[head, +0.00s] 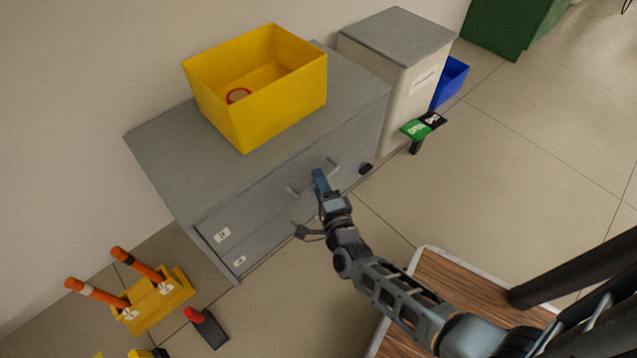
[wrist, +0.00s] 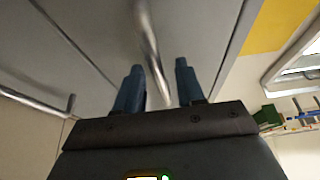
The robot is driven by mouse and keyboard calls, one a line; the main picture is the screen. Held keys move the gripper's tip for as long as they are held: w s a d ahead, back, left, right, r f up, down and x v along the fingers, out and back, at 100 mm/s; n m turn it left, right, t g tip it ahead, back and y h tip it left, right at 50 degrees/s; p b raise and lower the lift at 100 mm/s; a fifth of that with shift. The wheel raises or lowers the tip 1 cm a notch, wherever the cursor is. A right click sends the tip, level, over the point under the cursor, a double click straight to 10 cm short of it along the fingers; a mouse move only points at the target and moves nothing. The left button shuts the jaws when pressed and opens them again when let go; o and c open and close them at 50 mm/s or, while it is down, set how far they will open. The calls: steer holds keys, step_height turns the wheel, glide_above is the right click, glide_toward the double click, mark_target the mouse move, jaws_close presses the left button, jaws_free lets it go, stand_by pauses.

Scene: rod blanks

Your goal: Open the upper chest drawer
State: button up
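The grey chest (head: 160,150) stands against the wall with its drawers shut. The upper drawer's bar handle (head: 293,191) is partly hidden by my gripper (head: 319,180) in the head view. In the wrist view this handle (wrist: 148,40) runs down between the two blue fingers of my gripper (wrist: 160,82). The fingers are apart, with a gap showing on each side of the bar; I cannot see them touching it. Another bar handle (wrist: 40,102), seemingly the lower drawer's, shows at the left of the wrist view.
A yellow bin (head: 290,105) holding a red ring-like item stands on the chest. A yellow stand with orange rods (head: 155,305) is at lower left.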

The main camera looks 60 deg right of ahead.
steer(key=shift+w+d, duration=0.2)
jaws_close()
stand_by(0.3)
